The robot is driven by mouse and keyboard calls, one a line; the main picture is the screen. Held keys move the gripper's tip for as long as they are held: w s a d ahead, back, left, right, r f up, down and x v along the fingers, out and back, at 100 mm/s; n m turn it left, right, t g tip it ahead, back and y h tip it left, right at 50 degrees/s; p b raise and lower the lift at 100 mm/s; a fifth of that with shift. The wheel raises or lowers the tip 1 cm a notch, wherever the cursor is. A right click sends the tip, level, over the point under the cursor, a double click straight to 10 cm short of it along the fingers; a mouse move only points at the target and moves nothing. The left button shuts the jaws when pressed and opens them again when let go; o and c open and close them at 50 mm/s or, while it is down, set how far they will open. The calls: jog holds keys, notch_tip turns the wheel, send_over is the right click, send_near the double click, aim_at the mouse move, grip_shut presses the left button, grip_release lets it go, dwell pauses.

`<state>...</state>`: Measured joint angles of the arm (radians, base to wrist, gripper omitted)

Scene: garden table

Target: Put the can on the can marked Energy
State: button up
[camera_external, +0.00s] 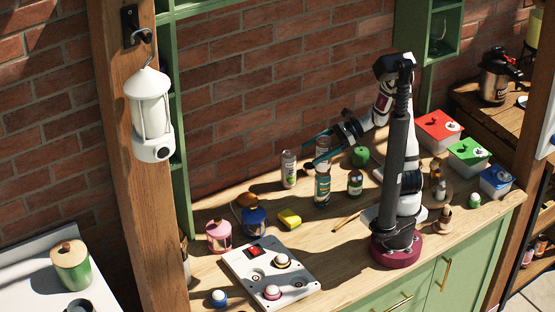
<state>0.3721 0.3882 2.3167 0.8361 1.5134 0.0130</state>
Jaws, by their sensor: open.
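Several cans stand near the middle of the table. A pale can with a green label (289,169) stands upright at the left. A teal can (322,189) stands upright to its right. Another can (322,150), light-coloured, shows directly above the teal can in the picture; I cannot tell whether it rests on it or stands behind it. My gripper (309,153) is open, its teal fingers reaching left on either side of this upper can. The fingers partly cover it. The labels are too small to read, so I cannot tell which can is marked Energy.
A small jar (355,183) and a green round object (361,155) are close on the right. A yellow block (289,219), pink lantern (219,236) and blue lantern (254,221) lie front left. A white panel (299,275) lies in front. Coloured boxes (438,130) stand at right.

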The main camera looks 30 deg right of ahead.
jog(key=v, duration=1.2)
